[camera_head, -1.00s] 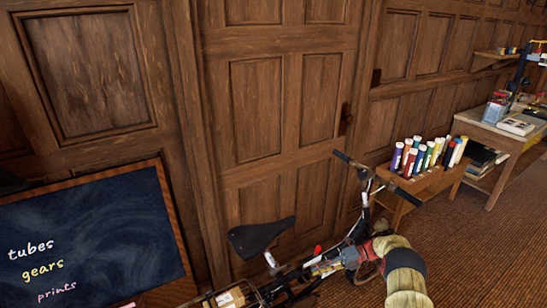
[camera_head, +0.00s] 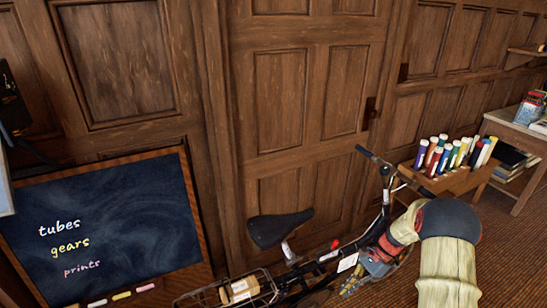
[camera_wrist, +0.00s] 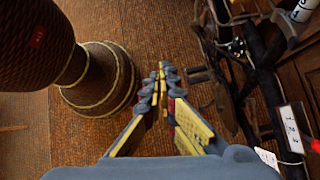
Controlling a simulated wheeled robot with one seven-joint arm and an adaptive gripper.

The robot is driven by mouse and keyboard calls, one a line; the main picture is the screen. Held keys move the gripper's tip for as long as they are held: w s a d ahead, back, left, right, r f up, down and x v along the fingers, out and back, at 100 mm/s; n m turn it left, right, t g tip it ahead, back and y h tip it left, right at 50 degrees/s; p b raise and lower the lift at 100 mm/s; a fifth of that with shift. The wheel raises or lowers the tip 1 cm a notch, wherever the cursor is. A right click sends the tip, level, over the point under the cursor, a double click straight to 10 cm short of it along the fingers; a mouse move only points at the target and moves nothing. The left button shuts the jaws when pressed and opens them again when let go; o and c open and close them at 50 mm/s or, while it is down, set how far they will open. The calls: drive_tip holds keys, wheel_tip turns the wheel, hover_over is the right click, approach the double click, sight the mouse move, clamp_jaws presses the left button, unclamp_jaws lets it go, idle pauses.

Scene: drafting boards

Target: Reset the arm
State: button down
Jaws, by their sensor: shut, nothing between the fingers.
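My gripper (camera_wrist: 162,78) points away from the wrist camera in the wrist view, above the brown carpet. Its yellow-and-grey fingers are drawn together at the tips with nothing held between them. In the head view my arm reaches in from the lower right, bent, and overlaps the front part of a parked bicycle (camera_head: 270,230). The gripper is small and partly lost against the bicycle there. In the wrist view the bicycle's dark frame shows close on the right of the fingers; I cannot tell whether they touch.
The bicycle stands along a panelled wooden wall (camera_head: 300,100). A chalkboard (camera_head: 120,225) reading tubes, gears, prints stands at left. A wooden rack of coloured tubes (camera_head: 450,183) and a desk (camera_head: 515,130) stand at right. Open carpet (camera_head: 500,250) lies at lower right.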

drive_tip(key=s+a+r+n+t+h, duration=0.2)
drive_tip(key=s+r+n, duration=0.3)
drive_tip(key=s+r, duration=0.4)
drive_tip(key=s+a+r+n+t+h, duration=0.3)
drive_tip(key=s+r, duration=0.6)
drive_tip(key=r, duration=0.6)
drive_tip(key=s+a+r+n+t+h, duration=0.2)
drive_tip(key=s+r+n, duration=0.5)
drive_tip(key=r, duration=0.5)
drive_tip(key=shift+s+a+r+t, duration=0.2)
drive_tip(key=shift+s+t, duration=0.7)
drive_tip(key=shift+s, duration=0.35)
drive_tip(key=c, duration=2.6)
unclamp_jaws()
